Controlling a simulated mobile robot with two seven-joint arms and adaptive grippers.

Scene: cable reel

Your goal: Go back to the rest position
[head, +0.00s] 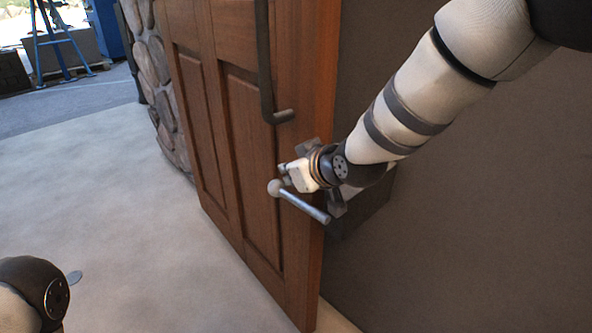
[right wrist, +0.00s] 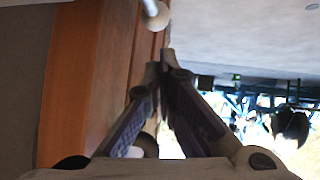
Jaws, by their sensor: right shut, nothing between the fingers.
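My right gripper (head: 286,173) is in front of the brown wooden door (head: 250,130), close to the metal lever (head: 305,207) with a ball end. In the right wrist view the fingers (right wrist: 166,70) meet at their tips, with nothing between them. The lever's pale ball end (right wrist: 155,14) shows just beyond the fingertips, apart from them in that picture.
A long dark pull handle (head: 264,70) runs down the door. A grey box (head: 368,208) sits against the dark wall (head: 480,220) behind my right wrist. A stone pillar (head: 160,85) stands left of the door. The pale floor (head: 110,190) at left is mostly clear.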

